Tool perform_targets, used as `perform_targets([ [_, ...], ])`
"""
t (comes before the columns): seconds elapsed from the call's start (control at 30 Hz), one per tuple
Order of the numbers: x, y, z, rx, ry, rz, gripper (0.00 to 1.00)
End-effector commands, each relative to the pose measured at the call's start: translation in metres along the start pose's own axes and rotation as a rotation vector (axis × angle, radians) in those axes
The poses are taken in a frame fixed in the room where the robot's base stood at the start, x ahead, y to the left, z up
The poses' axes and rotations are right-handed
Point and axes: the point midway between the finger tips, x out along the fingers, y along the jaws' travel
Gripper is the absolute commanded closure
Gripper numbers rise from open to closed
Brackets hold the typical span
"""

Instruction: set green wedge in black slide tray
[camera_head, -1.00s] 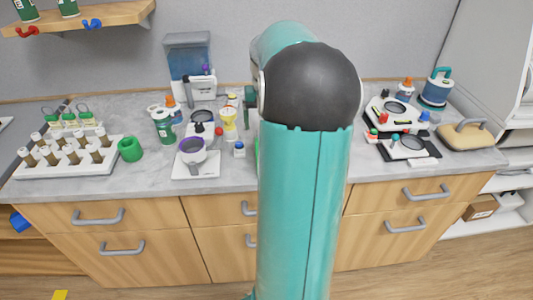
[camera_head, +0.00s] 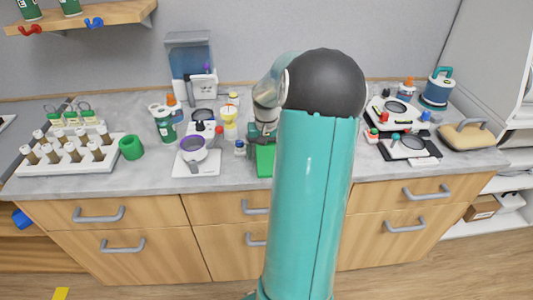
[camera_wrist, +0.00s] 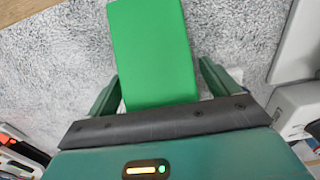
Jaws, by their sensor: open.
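The green wedge (camera_wrist: 151,45) lies on the grey counter as a bright green block in the wrist view. It also shows in the head view (camera_head: 265,161), at the counter's front edge beside my arm. My gripper (camera_wrist: 160,84) is open, with one green finger on each side of the wedge's near end; whether they touch it is unclear. In the head view my gripper (camera_head: 263,132) is partly hidden by my arm.
A white scale-like device (camera_head: 195,170) and small bottles stand left of the wedge. My arm hides the middle counter.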

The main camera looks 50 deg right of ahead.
Motion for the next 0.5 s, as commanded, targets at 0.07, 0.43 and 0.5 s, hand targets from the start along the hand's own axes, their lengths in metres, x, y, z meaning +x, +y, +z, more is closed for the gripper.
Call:
perform_targets([
  [0.07,-0.0003,0.0,0.0,0.0,0.0,0.0,0.13],
  [0.43,-0.0008,0.0002,0.0,0.0,0.0,0.0,0.61],
  [0.5,-0.0008,0.0002,0.0,0.0,0.0,0.001,0.64],
])
